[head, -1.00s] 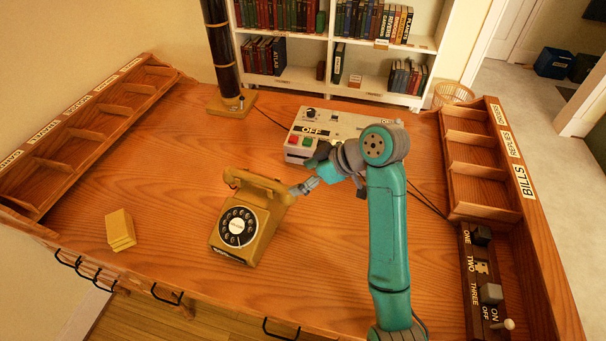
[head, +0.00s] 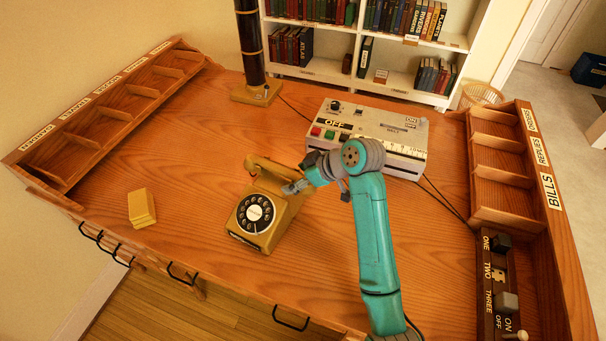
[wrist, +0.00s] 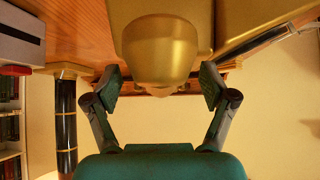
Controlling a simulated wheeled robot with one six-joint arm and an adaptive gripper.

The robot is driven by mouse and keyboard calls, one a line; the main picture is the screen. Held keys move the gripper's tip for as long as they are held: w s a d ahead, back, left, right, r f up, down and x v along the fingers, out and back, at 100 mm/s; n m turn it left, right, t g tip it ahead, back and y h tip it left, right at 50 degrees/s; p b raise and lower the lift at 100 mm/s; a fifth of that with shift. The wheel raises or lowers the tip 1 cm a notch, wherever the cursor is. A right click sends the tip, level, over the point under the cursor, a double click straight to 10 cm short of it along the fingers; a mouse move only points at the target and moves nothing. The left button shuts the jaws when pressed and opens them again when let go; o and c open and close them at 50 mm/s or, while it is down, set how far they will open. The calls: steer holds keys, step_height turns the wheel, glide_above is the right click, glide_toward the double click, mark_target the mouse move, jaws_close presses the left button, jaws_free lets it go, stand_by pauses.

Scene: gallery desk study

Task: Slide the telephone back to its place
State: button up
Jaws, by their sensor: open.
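The mustard-yellow rotary telephone (head: 268,222) stands on the wooden desk, a little left of my arm, with its handset (head: 279,172) on top and its dial facing the front edge. My gripper (head: 293,187) is at the telephone's right side, by the right end of the handset. In the wrist view, the rounded gold end of the telephone's handset (wrist: 160,48) lies between the two spread fingers of my gripper (wrist: 160,85). The fingers are open, with gaps visible on both sides. Whether the palm touches the telephone cannot be told.
A grey switch box (head: 400,130) marked OFF stands behind my arm. A yellow block (head: 142,208) lies to the left. Pigeonhole racks line the left (head: 105,110) and right (head: 500,165) edges. A black column (head: 250,50) rises behind. Desk between block and telephone is clear.

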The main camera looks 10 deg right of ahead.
jaws_close()
steer(key=shift+a, duration=0.1)
stand_by(0.3)
